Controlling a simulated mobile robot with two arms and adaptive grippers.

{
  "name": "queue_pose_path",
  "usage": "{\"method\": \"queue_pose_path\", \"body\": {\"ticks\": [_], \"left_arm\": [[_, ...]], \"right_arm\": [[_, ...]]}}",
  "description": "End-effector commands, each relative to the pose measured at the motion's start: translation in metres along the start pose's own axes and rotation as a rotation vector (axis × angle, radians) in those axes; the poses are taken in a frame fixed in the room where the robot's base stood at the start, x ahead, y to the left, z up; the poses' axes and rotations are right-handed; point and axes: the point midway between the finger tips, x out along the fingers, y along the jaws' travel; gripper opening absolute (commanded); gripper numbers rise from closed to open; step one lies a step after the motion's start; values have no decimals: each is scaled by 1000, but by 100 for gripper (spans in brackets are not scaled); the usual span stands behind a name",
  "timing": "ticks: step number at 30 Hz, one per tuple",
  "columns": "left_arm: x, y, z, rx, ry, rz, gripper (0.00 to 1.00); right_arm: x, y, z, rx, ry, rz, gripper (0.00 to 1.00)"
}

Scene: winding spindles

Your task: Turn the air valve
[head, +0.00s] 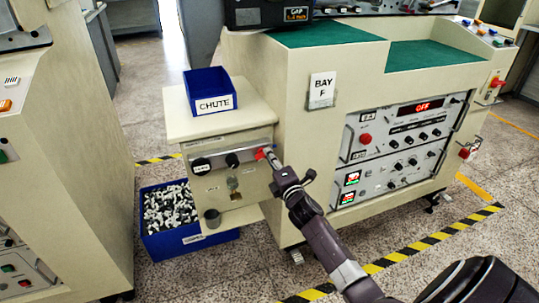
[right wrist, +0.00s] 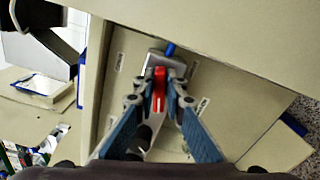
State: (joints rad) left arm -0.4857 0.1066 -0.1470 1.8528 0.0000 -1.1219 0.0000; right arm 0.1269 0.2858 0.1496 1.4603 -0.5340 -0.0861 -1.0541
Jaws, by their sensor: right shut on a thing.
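The air valve is a red handle (head: 261,154) on the right side of a small control panel (head: 226,172) below the chute tray. In the right wrist view the red handle (right wrist: 159,88) sits on a metal body with a blue stub behind it. My right gripper (head: 272,155) reaches the panel from the lower right. In the right wrist view its two blue-padded fingers (right wrist: 159,100) are closed on either side of the red handle. The fingers hide part of the handle. My left gripper does not show.
A blue tray marked CHUTE (head: 213,95) stands on the ledge above the panel. A blue bin (head: 184,250) of spindles sits on the floor below. The machine's wide cabinet (head: 297,120) stands close to the right of the panel. Dark knobs sit left of the handle.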

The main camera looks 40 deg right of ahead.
Motion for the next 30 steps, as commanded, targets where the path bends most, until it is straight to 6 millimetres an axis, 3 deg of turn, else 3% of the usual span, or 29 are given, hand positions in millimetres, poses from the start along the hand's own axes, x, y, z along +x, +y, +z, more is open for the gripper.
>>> {"method": "queue_pose_path", "body": {"ticks": [12,30], "left_arm": [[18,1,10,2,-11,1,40],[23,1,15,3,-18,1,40]], "right_arm": [[0,-4,-1,241,1,-2,0],[0,-6,-2,295,0,-3,0]]}}
